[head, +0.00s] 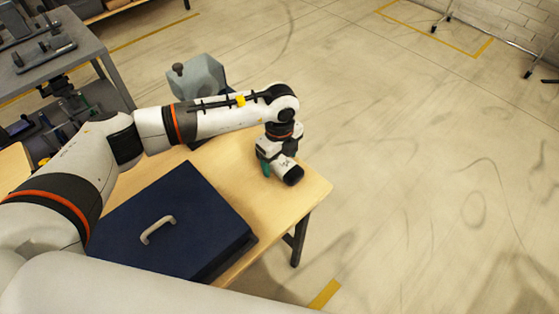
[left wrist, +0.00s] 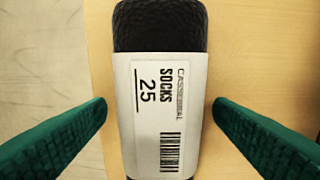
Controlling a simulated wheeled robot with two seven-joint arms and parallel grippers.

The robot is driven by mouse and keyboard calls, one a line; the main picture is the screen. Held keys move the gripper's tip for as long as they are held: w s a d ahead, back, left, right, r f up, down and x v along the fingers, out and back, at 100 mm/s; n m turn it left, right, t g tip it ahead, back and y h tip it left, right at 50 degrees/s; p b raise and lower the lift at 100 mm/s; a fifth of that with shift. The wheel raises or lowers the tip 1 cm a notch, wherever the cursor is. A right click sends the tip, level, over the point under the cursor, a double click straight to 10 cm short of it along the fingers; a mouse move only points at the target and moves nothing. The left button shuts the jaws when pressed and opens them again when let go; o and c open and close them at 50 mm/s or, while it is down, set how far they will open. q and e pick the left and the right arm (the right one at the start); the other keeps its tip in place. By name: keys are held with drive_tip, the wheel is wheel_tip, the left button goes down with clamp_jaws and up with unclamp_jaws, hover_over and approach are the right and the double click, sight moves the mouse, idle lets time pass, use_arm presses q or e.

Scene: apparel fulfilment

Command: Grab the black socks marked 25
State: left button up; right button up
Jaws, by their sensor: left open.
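The black socks (left wrist: 160,28) fill the middle of the left wrist view. A white paper band (left wrist: 150,140) around them reads "SOCKS 25" and carries a barcode. In the head view the socks' black end (head: 294,176) shows near the table's right corner. My left gripper (left wrist: 160,105) is open, with one green finger on each side of the band and a gap on both sides. In the head view the gripper (head: 277,167) points down over the socks and partly hides them. My right gripper is not in view.
A dark blue case (head: 195,205) with a pale handle (head: 157,229) lies on the wooden table (head: 235,160), left of the socks. A grey-blue object (head: 205,75) stands behind my left arm. A grey shelf (head: 85,60) with tools is at the far left. Open floor lies to the right.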

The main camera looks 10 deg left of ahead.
use_arm(q)
drive_tip(key=c, duration=1.1)
drive_tip(key=shift+o, duration=0.2)
drive_tip(key=shift+r, duration=0.15)
